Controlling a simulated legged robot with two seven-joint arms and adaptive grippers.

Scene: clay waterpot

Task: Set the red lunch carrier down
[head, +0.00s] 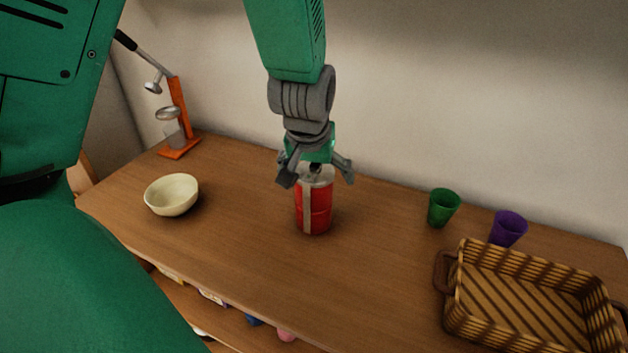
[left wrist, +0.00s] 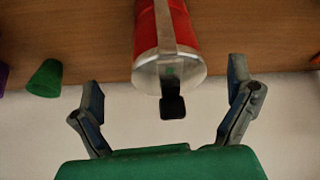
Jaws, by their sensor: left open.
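The red lunch carrier (head: 314,206) stands upright on the wooden table (head: 250,240), near its middle. It has a silver lid and a pale metal strap down its side. My left gripper (head: 315,177) is open just above the carrier, with its fingers spread to either side of the top. In the left wrist view the carrier (left wrist: 178,35) shows between the open fingers (left wrist: 170,90), apart from both, with its lid and dark handle toward the gripper. My right gripper is not in view.
A cream bowl (head: 172,195) and an orange juicer press (head: 175,115) are at the left. A green cup (head: 442,207), a purple cup (head: 508,228) and a wicker basket (head: 530,297) are at the right. The table around the carrier is clear. A wall stands behind.

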